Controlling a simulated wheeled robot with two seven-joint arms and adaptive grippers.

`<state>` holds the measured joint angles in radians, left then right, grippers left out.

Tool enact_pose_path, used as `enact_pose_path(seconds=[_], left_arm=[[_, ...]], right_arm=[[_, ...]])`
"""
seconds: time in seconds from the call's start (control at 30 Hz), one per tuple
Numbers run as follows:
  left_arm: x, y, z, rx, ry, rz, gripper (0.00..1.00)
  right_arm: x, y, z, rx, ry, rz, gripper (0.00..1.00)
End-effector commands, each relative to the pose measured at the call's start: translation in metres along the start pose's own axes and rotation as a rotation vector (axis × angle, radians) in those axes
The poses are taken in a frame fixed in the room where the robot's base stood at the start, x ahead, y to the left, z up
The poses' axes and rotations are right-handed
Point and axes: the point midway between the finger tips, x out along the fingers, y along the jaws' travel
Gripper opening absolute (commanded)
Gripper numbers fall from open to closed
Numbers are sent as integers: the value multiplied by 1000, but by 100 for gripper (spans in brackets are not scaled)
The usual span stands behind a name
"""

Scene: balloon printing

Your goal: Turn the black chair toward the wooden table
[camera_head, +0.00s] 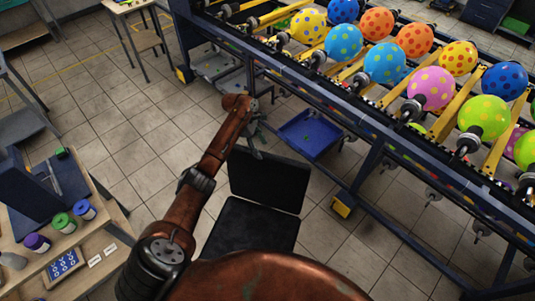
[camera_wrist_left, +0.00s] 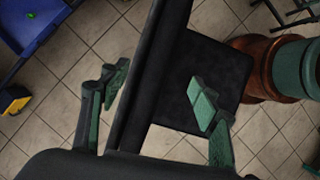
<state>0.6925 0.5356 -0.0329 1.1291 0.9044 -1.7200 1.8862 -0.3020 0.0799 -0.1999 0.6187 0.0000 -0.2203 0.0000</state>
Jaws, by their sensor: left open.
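The black chair stands on the tiled floor in the head view, with its backrest (camera_head: 272,181) toward the conveyor frame and its seat (camera_head: 252,232) nearer me. My left gripper (camera_head: 256,145) is at the top edge of the backrest. In the left wrist view the open green-padded fingers (camera_wrist_left: 157,95) stand on either side of the thin backrest (camera_wrist_left: 158,72), with visible gaps. The seat (camera_wrist_left: 210,75) shows behind it. A wooden table (camera_head: 108,257) is at the lower left; part of it is outside the head view. My right gripper is not in view.
A dark blue conveyor frame (camera_head: 385,145) with colourful balloons runs along the right, with a blue bin (camera_head: 309,134) beneath. Bottles, including a green one (camera_head: 63,222), stand on the wooden table. Floor between table and chair is clear. Another small table (camera_head: 126,6) is at the top.

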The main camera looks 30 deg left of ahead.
Motion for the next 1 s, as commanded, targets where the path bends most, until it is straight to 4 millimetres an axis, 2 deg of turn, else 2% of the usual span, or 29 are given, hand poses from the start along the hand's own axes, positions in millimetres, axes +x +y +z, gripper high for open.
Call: enact_pose_path(seconds=[0.1, 0.33, 0.67, 1.0], left_arm=[[22, 0, 0, 1, 0, -3, 56], [46, 1, 1, 2, 0, 1, 56], [51, 1, 1, 3, 0, 2, 56], [50, 1, 1, 3, 0, 2, 34]], right_arm=[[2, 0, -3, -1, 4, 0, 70], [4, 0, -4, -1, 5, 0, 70], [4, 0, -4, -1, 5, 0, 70], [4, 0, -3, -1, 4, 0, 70]])
